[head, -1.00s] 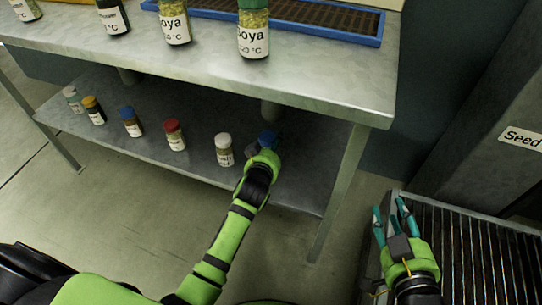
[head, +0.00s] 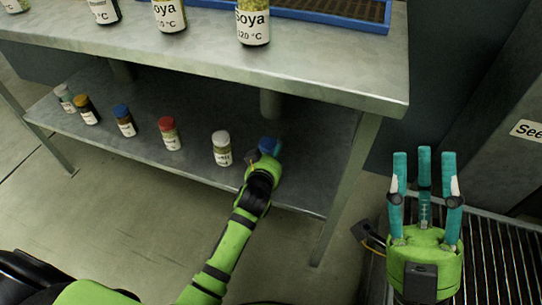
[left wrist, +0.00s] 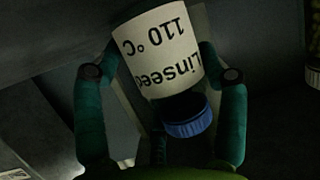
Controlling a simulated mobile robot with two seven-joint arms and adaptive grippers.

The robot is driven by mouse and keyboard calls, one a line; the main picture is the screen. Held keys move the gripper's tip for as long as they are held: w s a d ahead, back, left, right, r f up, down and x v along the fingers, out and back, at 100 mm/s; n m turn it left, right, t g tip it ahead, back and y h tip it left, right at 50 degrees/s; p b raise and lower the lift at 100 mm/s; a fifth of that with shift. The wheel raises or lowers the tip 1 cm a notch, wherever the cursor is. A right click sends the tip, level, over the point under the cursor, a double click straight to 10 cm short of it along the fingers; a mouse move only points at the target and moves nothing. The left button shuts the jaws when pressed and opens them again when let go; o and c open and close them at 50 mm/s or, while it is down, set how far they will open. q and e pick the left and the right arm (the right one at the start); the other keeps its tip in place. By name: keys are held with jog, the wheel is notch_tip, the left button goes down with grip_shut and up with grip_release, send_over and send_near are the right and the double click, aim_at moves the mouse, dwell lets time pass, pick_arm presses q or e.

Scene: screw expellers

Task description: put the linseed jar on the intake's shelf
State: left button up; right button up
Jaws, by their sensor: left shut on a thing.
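The linseed jar (left wrist: 163,45) has a white label reading "Linseed 110 °C" and a blue cap (left wrist: 188,118); it appears upside down in the left wrist view. My left gripper (head: 263,160) is shut around it at the right end of the lower shelf. In the head view the jar's blue cap (head: 269,146) shows beyond my gripper, which hides most of the body. My right gripper (head: 424,180) is open and empty, fingers pointing up, over the grating. A sign beginning "See" (head: 528,131) is on the grey structure at right; no intake shelf is clearly visible.
The lower shelf (head: 185,100) holds several other jars in a row; a white-capped jar (head: 221,149) is close left of my gripper. The table top (head: 330,62) overhangs it, with soya jars and a blue-rimmed tray (head: 380,26). A table leg (head: 345,190) stands to the right.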

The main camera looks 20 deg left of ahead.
jog(key=shift+s+r, duration=0.2)
jog(key=shift+s, duration=0.05)
